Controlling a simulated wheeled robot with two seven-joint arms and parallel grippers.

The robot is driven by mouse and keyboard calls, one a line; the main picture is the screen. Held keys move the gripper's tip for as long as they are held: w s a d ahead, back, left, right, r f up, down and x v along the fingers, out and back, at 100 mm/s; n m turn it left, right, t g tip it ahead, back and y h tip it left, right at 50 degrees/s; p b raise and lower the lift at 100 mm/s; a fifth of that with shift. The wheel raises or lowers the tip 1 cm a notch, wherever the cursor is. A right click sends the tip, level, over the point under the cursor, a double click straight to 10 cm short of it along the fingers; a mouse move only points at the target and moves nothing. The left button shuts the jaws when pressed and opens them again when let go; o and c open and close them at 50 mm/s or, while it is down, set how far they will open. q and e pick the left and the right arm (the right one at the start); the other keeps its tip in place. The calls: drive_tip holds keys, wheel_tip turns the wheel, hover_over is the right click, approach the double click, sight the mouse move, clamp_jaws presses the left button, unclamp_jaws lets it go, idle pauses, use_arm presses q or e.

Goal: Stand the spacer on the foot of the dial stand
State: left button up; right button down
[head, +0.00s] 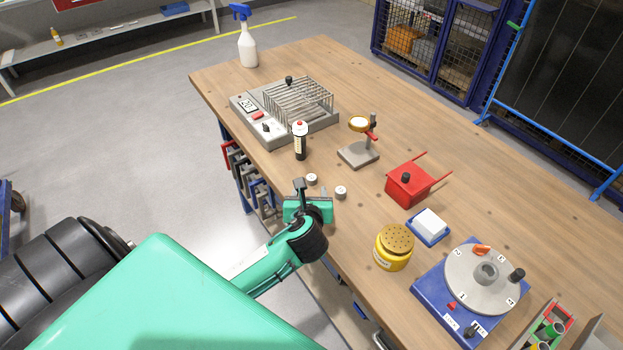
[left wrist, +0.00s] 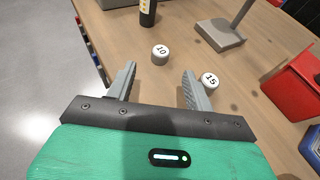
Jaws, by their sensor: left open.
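Two small round spacers with white tops and grey sides stand upright on the bench. The one marked 10 (left wrist: 160,55) also shows in the head view (head: 311,179). The one marked 15 (left wrist: 209,81) also shows in the head view (head: 341,192). The dial stand (head: 358,154) has a flat grey foot (left wrist: 216,35), bare on top, a post and a gold-rimmed dial. My left gripper (head: 311,188) is open and empty. In the left wrist view its fingertips (left wrist: 159,70) point at spacer 10, just beyond them; spacer 15 is beside the right finger. My right gripper is not in view.
A dark bottle with a red top (head: 300,142) stands beyond the spacers, before a grey device with a rack (head: 285,110). A red box (head: 407,188), a yellow pot (head: 393,250) and a blue rotary jig (head: 440,290) stand to the right. Bench between spacers and foot is clear.

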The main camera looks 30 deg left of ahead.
sight(311, 179)
use_arm(q)
drive_tip(key=p+x, duration=0.1)
drive_tip(key=x, duration=0.7)
drive_tip(key=shift+w+f, duration=0.15)
drive_tip(key=shift+f, duration=0.05)
drive_tip(key=shift+c, duration=0.2)
clamp_jaws()
